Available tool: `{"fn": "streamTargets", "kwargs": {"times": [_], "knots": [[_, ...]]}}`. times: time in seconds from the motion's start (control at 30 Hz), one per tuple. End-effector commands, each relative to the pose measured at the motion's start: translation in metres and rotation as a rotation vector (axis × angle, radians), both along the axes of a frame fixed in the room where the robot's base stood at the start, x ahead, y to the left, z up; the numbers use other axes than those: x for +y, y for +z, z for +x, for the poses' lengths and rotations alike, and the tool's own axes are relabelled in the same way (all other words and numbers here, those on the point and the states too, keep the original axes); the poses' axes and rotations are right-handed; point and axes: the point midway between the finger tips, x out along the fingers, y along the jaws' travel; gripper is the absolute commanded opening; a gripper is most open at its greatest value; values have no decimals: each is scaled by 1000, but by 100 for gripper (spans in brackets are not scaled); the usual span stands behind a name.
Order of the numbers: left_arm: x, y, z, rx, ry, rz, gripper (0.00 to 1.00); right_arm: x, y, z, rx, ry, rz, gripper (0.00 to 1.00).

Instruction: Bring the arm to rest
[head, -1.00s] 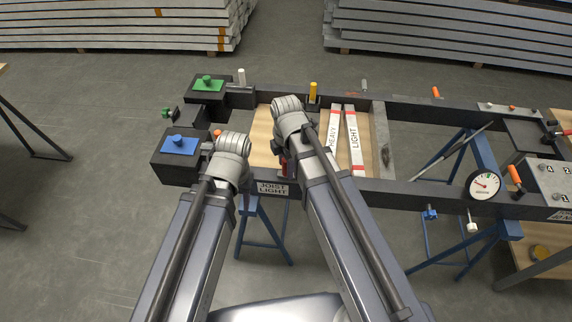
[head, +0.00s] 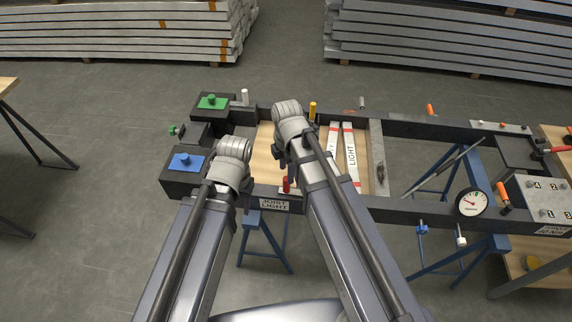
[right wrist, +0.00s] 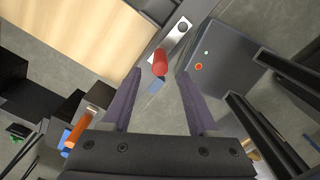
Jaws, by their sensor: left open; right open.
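My left arm comes in from the left in the head view. Its grey wrist is at the frame's near left corner, and only a dark part of the left gripper (head: 247,193) shows beside it; its fingers are mostly hidden. A red cylinder (right wrist: 160,62) shows beyond the fingertips.
The dark container frame (head: 420,208) stands on blue trestles. Blue (head: 186,163) and green (head: 213,102) blocks sit at left, a gauge (head: 472,203) at right.

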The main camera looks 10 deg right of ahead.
Motion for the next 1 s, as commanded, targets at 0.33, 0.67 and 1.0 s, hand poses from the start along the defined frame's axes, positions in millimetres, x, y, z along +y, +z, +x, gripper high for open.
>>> {"fn": "streamTargets", "kwargs": {"times": [0.33, 0.67, 1.0], "knots": [[0, 0, 0, 0, 0, 0, 50, 2, 0, -5, 1, -50, -3, 60], [0, 0, 0, 0, 0, 0, 50, 18, 0, -49, -1, -646, -50, 60], [0, 0, 0, 0, 0, 0, 50, 29, 1, -92, -42, -1304, -96, 60]]}}
